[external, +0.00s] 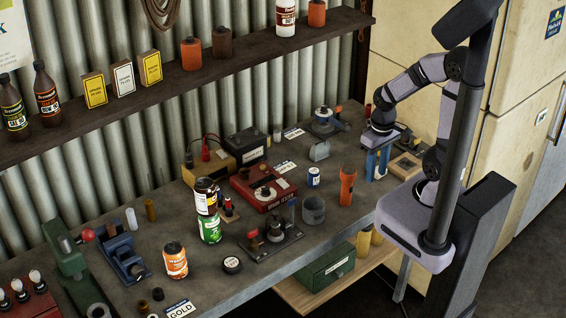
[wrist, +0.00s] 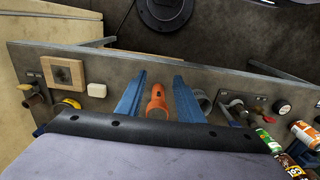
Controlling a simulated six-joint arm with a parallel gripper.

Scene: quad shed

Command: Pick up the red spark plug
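My gripper (external: 377,165) is over the right end of the bench, pointing down. Its two blue fingers are spread apart and empty, as the wrist view (wrist: 158,98) also shows. I cannot make out for certain which thing is the red spark plug. A red block (external: 24,304) at the lower left of the external view holds several small white-topped pieces that may be spark plugs. A small red-and-dark piece (external: 229,212) stands mid-bench beside the cans, too small to identify. Both are far left of my gripper. Neither is clear in the wrist view.
An orange flashlight (external: 347,185) stands just left of my gripper; it shows between the fingers in the wrist view (wrist: 157,104). The bench's front edge has some free room.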

